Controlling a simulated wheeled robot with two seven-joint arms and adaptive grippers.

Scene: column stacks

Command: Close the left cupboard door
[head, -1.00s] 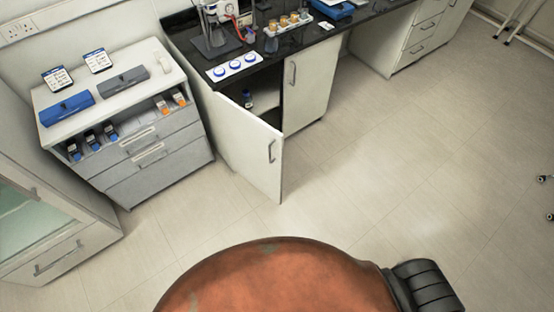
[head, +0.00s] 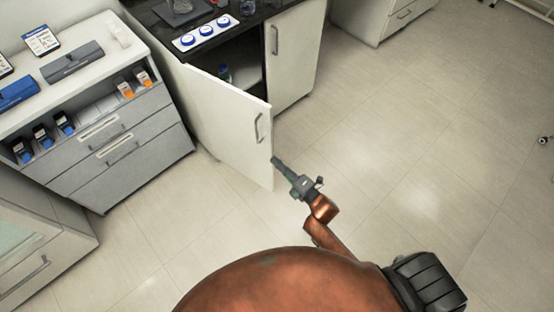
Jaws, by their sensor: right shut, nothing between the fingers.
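The left cupboard door (head: 228,121) is white with a grey bar handle (head: 260,128). It stands open under the black counter, swung out toward me. The opening behind it shows a shelf with a small bottle (head: 224,73) inside. My right gripper (head: 276,161) is shut and empty. In the picture its tip overlaps or lies just beside the door's free edge, below the handle; I cannot tell whether it touches. My left gripper is not in view.
The right cupboard door (head: 293,56) is closed. A grey drawer unit (head: 125,150) stands to the left, with a glass-fronted cabinet (head: 40,262) nearer me. The tiled floor (head: 400,140) to the right is clear.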

